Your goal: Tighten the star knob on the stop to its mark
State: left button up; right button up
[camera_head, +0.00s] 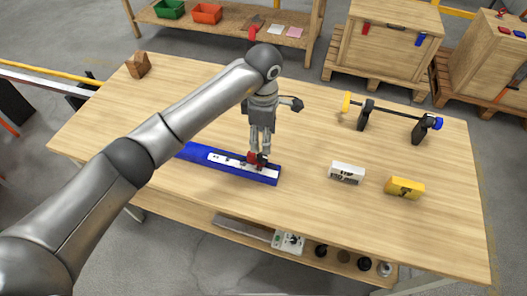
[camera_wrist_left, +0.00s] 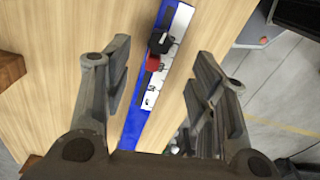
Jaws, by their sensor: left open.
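A blue rail (camera_head: 200,151) with a white marked strip (camera_head: 226,159) lies on the table. A small red stop (camera_head: 252,157) sits on it near its right end, partly hidden by my gripper. In the left wrist view the red stop (camera_wrist_left: 153,63) shows with a black star knob (camera_wrist_left: 161,43) beside it. My left gripper (camera_head: 261,150) points down over the stop. In the wrist view its fingers (camera_wrist_left: 163,62) are open, with the stop and knob seen between them and nothing held. I cannot tell the exact height gap. The knob's mark is too small to make out. My right gripper is not in view.
On the table (camera_head: 330,230) a white block (camera_head: 346,173) and a yellow block (camera_head: 404,188) stand right of the rail. A black bar on stands (camera_head: 392,111) with yellow and blue ends is at the back right. A wooden block (camera_head: 138,65) is back left.

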aim_at(263, 156)
pick_arm(q)
notch_tip(263, 156, down, 8)
jog(key=shift+f+p, duration=0.2)
jog(key=shift+p, duration=0.75)
jog(key=c, duration=1)
jog(key=m+b, duration=0.2)
jog(key=b, duration=0.2)
jog(key=shift+w+f, duration=0.1)
jog(key=shift+f, duration=0.1)
jog(key=shift+r+m+b, duration=0.1)
jog(key=shift+m+b, duration=0.4)
jog(key=shift+b, duration=0.1)
jog(key=shift+r, duration=0.1)
